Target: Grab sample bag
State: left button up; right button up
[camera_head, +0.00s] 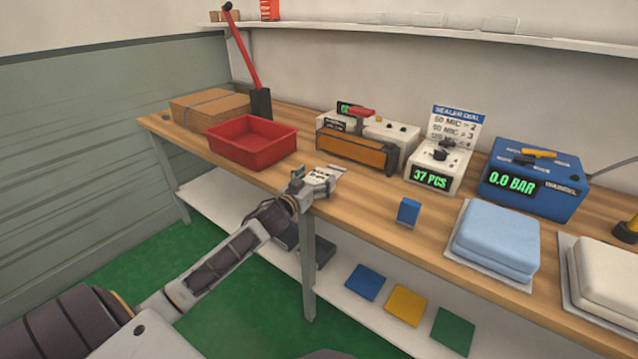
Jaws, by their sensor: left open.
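My left gripper (316,184) is open at the front edge of the wooden workbench (375,222), left of the middle. A small pale flat item with dark marks (322,175) shows right at its fingers. It may be the sample bag, but it is too small and too covered to tell. I cannot tell whether the fingers touch it. My right gripper is out of view.
A red tray (252,142) and cardboard (208,106) lie to the left. A sealer (352,150), a dial box (438,166) and a blue gauge box (533,180) stand behind. A blue block (408,211), blue pads (495,238) and white pads (608,268) lie right.

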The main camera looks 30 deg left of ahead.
pick_arm(q)
jog(key=shift+w, duration=0.95)
jog(key=c, duration=1.2)
